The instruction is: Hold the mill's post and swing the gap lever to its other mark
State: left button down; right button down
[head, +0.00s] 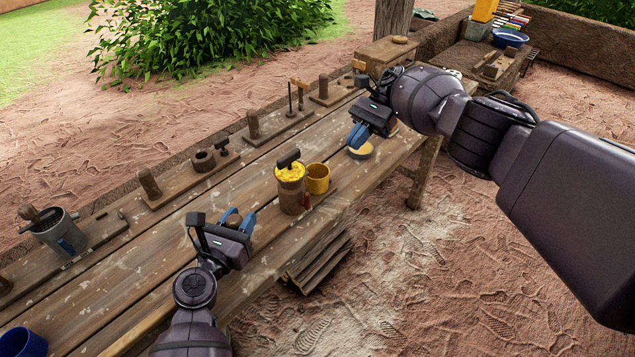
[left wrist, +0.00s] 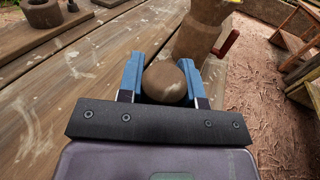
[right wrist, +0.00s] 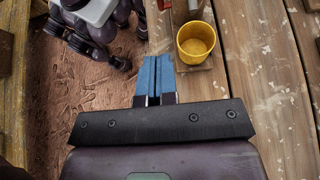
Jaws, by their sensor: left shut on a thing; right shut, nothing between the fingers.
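The mill (head: 291,195) is a brown wooden cylinder with a yellow-filled top and a dark crank, standing on the bench. Its red lever (head: 306,203) is low on its right side and also shows in the left wrist view (left wrist: 227,43). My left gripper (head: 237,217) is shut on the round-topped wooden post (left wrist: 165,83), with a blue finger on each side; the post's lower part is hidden. My right gripper (head: 357,135) is shut and empty, above the bench to the right of the mill, apart from the lever. Its fingers touch in the right wrist view (right wrist: 157,75).
A yellow cup (head: 317,179) stands right beside the mill. A round tan-topped dish (head: 361,151) is below my right gripper. Wooden pegs and blocks line the bench's back edge. A grey bucket (head: 58,232) stands at left. Firewood (head: 318,258) lies under the front edge.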

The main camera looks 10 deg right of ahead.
jog(key=shift+s+f, duration=0.1)
dwell(0.3)
send_near(306, 194)
jog(key=f, duration=0.1)
jog(key=s+a+f, duration=0.1)
jog(key=f, duration=0.1)
jog(key=s+a+f, duration=0.1)
jog(key=shift+a+f, duration=0.2)
jog(key=shift+f, duration=0.05)
jog(key=shift+s+a, duration=0.6)
jog(key=shift+a, duration=0.25)
jog(key=shift+s+a+r+t+h, duration=0.25)
jog(key=shift+t+h, duration=0.15)
jog(key=shift+h, duration=0.2)
jog(key=shift+s+a+r, duration=0.1)
jog(key=shift+s+a, duration=0.05)
jog(key=shift+a, duration=0.15)
jog(key=shift+r, duration=0.15)
